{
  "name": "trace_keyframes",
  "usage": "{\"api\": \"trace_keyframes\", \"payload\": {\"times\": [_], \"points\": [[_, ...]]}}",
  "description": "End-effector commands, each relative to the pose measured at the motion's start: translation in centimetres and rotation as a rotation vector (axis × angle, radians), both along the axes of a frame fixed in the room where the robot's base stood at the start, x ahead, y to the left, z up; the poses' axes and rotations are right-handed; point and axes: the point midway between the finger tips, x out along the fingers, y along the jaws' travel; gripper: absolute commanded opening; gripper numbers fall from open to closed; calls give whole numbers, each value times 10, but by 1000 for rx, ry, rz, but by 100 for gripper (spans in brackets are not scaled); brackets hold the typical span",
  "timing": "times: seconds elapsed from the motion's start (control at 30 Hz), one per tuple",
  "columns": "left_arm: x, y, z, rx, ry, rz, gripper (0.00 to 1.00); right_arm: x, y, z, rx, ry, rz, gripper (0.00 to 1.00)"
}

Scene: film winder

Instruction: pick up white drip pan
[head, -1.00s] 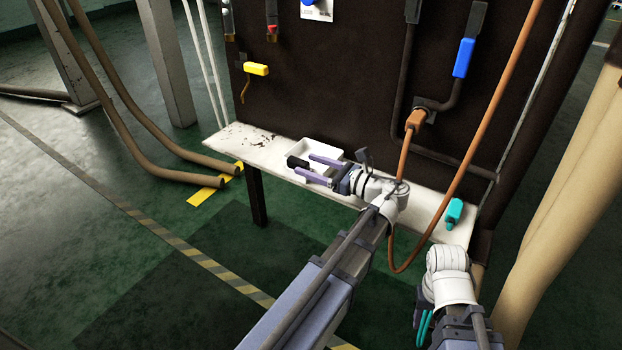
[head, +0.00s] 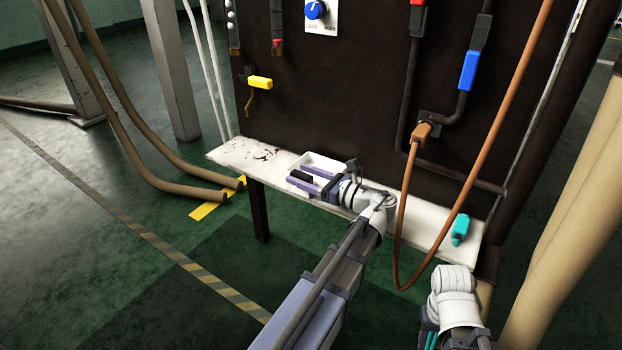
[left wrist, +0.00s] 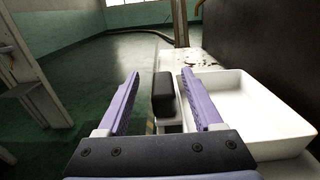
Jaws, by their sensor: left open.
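The white drip pan (head: 320,158) is a shallow tray on the narrow white shelf (head: 238,153). It fills the right side of the left wrist view (left wrist: 262,108). A black block (left wrist: 163,92), apparently its handle, shows at the pan's near side. My left gripper (head: 297,175) is open with purple fingers. In the left wrist view (left wrist: 161,76) the black block lies between the fingers, with a gap beside the left finger. The right finger overlaps the pan's near wall; contact cannot be judged. My right gripper (head: 431,339) shows only teal finger parts at the bottom edge.
A dark upright panel (head: 345,95) stands behind the shelf. An orange cable (head: 402,220) hangs in front of the shelf, right of my left gripper. A teal handle (head: 460,229) sits at the shelf's right end.

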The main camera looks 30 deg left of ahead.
Motion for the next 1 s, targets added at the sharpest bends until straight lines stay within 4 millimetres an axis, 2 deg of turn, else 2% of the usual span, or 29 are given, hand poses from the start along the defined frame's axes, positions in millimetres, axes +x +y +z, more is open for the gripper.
{"api": "trace_keyframes", "payload": {"times": [0.23, 0.5, 1.0], "points": [[6, 35, -1, 0, 0, 2, 68, 0, 0, -1, 0, 0, 0, 50], [6, 38, -1, 0, 0, -1, 66, 0, 0, -1, 0, 0, 0, 50], [6, 38, -1, 0, 0, -1, 10, 0, 0, -1, 0, 0, 0, 50]]}}
